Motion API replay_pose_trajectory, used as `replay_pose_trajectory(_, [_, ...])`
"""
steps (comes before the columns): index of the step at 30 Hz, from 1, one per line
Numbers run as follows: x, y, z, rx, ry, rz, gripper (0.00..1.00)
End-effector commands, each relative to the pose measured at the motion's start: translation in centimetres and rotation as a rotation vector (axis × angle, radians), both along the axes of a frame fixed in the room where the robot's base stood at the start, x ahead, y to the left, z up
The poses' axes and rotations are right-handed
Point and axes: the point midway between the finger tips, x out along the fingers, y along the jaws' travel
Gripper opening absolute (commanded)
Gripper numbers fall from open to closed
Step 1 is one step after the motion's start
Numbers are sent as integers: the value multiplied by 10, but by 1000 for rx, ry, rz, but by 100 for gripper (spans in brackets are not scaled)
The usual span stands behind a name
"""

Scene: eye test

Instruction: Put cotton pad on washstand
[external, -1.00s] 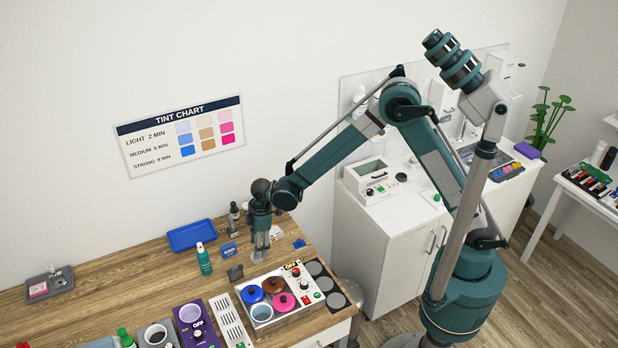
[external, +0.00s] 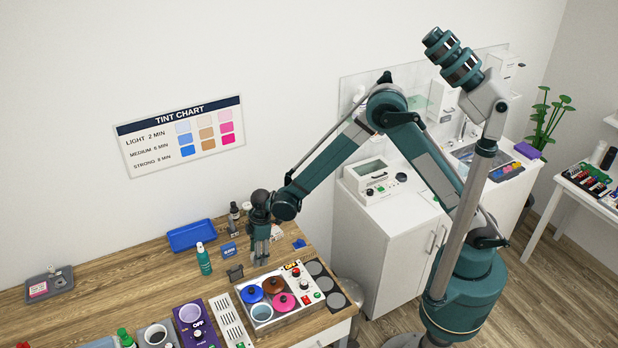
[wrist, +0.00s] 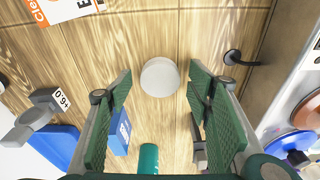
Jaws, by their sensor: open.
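A round white disc, which looks like the cotton pad (wrist: 160,77), lies on the wooden table in the wrist view. My gripper (wrist: 160,88) is open, its green-padded fingers on either side of the disc with clear gaps. I cannot tell how far the fingertips are above the table. In the external view my gripper (external: 261,262) points down over the table's back right part, and I cannot make out the pad there. The white washstand (external: 512,192), with a sink and faucet, stands beyond the table to the right, partly behind my arm.
A teal bottle (external: 204,260), blue box (external: 228,250) and blue tray (external: 191,235) stand left of my gripper. A warmer with colored pots (external: 285,301) is in front. A white cabinet (external: 376,239) bearing a small appliance stands between table and washstand.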

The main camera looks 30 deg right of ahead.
Motion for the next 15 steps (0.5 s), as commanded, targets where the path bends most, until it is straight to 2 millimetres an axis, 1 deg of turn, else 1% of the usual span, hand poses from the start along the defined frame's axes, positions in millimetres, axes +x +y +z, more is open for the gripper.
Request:
replay_pose_trajectory(6, [0, 0, 0, 0, 0, 0, 50])
replay_pose_trajectory(7, [0, 0, 0, 0, 0, 0, 49])
replay_pose_trajectory(12, [0, 0, 0, 0, 0, 0, 29])
replay_pose_trajectory(15, [0, 0, 0, 0, 0, 0, 29])
